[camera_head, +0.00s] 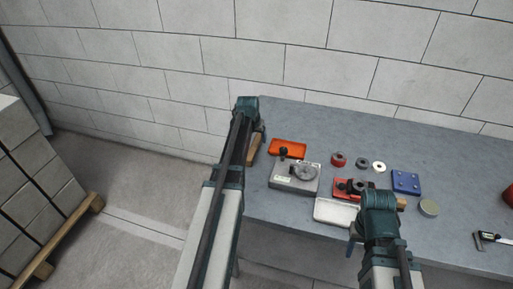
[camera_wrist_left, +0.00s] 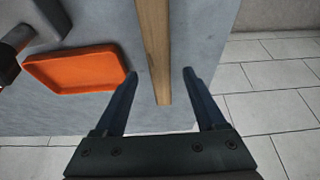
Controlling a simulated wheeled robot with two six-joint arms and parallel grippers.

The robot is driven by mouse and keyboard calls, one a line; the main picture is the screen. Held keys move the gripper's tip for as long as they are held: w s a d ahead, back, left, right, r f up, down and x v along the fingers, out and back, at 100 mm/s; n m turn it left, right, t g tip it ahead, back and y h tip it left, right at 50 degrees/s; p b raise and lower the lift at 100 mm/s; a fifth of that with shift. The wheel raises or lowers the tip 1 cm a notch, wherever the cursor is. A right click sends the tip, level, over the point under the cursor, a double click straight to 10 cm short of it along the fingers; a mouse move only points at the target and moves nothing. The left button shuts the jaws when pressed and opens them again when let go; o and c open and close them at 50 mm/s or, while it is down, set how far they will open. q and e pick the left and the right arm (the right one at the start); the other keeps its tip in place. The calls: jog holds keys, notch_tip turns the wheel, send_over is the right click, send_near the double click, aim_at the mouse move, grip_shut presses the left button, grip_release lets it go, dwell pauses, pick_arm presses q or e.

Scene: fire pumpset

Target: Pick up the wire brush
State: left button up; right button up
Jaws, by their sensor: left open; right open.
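A wooden bar, which looks like the handle of the wire brush (camera_head: 253,151), lies near the left end of the grey table, partly hidden behind my left arm. No bristles show. In the left wrist view the wooden handle (camera_wrist_left: 154,45) runs between the two fingers of my left gripper (camera_wrist_left: 160,76), with a gap on each side. My left gripper (camera_head: 256,130) is open and empty above the table's left end; its fingers are mostly hidden in the head view. My right gripper (camera_head: 370,222) is open over the table's front part.
An orange tray (camera_head: 288,148) lies just right of the handle; it also shows in the left wrist view (camera_wrist_left: 75,70). A grey device (camera_head: 295,178), a white tray (camera_head: 335,212), several rings and a blue block (camera_head: 405,181) stand further right. A caliper (camera_head: 490,237) lies at far right.

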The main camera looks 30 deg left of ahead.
pick_arm(q)
jog(key=shift+b+x, duration=0.55)
jog(key=shift+x, duration=0.6)
pick_arm(e)
jog(key=shift+f, duration=1.05)
pick_arm(q)
jog(key=shift+f, duration=0.25)
pick_arm(e)
jog(key=shift+f, duration=0.25)
pick_arm(q)
grip_shut()
